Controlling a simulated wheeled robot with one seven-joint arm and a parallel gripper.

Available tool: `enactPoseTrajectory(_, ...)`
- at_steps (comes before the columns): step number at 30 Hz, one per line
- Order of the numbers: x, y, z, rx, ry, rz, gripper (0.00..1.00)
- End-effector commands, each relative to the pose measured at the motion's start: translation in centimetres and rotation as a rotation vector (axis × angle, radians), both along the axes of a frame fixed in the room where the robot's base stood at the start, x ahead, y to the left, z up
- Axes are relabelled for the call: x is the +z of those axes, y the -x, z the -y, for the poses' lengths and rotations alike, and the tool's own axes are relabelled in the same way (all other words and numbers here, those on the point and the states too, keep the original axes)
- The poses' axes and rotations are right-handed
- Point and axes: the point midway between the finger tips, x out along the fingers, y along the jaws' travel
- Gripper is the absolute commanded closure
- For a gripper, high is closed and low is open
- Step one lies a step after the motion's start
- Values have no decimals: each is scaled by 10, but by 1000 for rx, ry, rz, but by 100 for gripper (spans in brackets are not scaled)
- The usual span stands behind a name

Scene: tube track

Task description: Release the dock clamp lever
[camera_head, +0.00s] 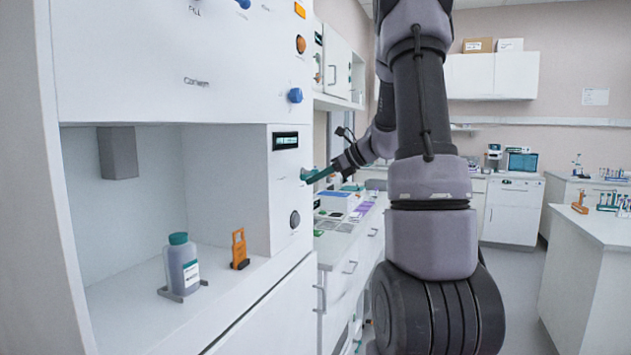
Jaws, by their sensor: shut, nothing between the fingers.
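An orange lever-like part (238,246) stands upright on a small black base on the white alcove shelf; it looks like the dock clamp lever. A grey bottle (184,266) with a teal cap and a white label stands upright on a flat grey dock plate (172,295), to the left of the lever. My gripper (306,177) has teal fingers and is shut and empty. It is at the right of the alcove, in front of the white panel with the small display, above and to the right of the lever and apart from it.
The alcove's white side wall and panel (286,215) stand between my gripper and the shelf. A grey block (118,153) hangs at the alcove's upper left. Blue and orange knobs (295,95) stick out from the cabinet above. A cluttered counter (345,245) lies behind.

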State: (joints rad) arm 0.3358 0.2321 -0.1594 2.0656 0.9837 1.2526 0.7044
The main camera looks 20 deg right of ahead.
Motion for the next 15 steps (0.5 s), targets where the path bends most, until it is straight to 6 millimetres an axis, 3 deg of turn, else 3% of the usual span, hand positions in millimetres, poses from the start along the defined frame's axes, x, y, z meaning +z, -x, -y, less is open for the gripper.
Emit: enactPoseTrajectory(15,5,0,0,-1,-62,-62,100)
